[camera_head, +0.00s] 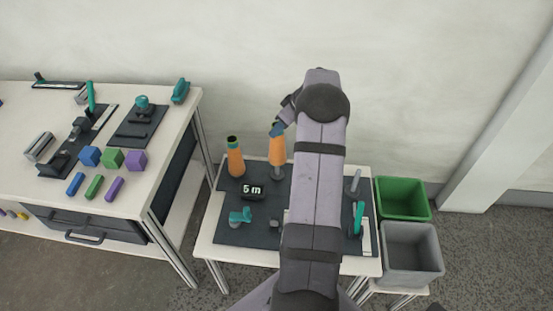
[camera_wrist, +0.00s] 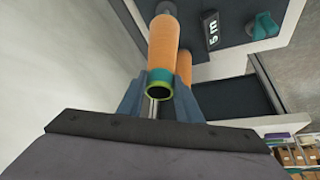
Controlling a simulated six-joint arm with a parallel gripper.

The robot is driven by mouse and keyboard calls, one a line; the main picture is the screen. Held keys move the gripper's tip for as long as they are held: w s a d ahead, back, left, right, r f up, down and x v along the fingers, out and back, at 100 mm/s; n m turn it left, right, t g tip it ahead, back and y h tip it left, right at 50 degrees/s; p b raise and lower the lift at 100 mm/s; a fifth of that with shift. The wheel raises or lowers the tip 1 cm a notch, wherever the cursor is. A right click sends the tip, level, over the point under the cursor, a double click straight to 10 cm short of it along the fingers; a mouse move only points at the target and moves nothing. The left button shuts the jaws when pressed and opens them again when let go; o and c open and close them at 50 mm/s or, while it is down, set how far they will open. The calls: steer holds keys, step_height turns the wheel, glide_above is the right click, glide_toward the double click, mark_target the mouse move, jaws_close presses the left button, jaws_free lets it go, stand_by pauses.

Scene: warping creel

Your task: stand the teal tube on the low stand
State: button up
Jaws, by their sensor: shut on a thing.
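The teal tube (camera_wrist: 160,84), wound with orange yarn, is between the fingers of my gripper (camera_wrist: 158,92). Its teal end with a green rim faces the wrist camera. In the head view its orange winding (camera_head: 277,151) hangs upright below my gripper (camera_head: 278,129). The low stand (camera_head: 276,173), a short grey post, shows directly under the tube's lower end; a grey part of it shows past the tube in the wrist view (camera_wrist: 166,7). I cannot tell whether the tube touches the stand or is around its post.
A "5 m" display (camera_head: 253,191) and a teal-handled thing (camera_head: 240,216) are in front. Another grey post (camera_head: 355,183) is right. Green (camera_head: 403,212) and grey (camera_head: 412,265) bins stand beside the table.

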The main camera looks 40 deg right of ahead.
steer(key=shift+r+p, duration=1.65)
steer(key=shift+r, duration=1.85)
steer(key=shift+r+p, duration=0.65)
steer(key=shift+r, duration=0.9)
steer(key=shift+f, duration=0.1)
steer(key=shift+s+f+b, duration=0.1)
steer(key=shift+s+b, duration=0.35)
steer(key=shift+b, duration=0.15)
steer(key=s+a+b, duration=0.2)
steer(key=s+b, duration=0.4)
steer(key=s, duration=0.7)
steer(key=s+a+b, duration=0.2)
steer(key=s+b, duration=0.5)
steer(key=s, duration=0.5)
steer(key=shift+s, duration=0.35)
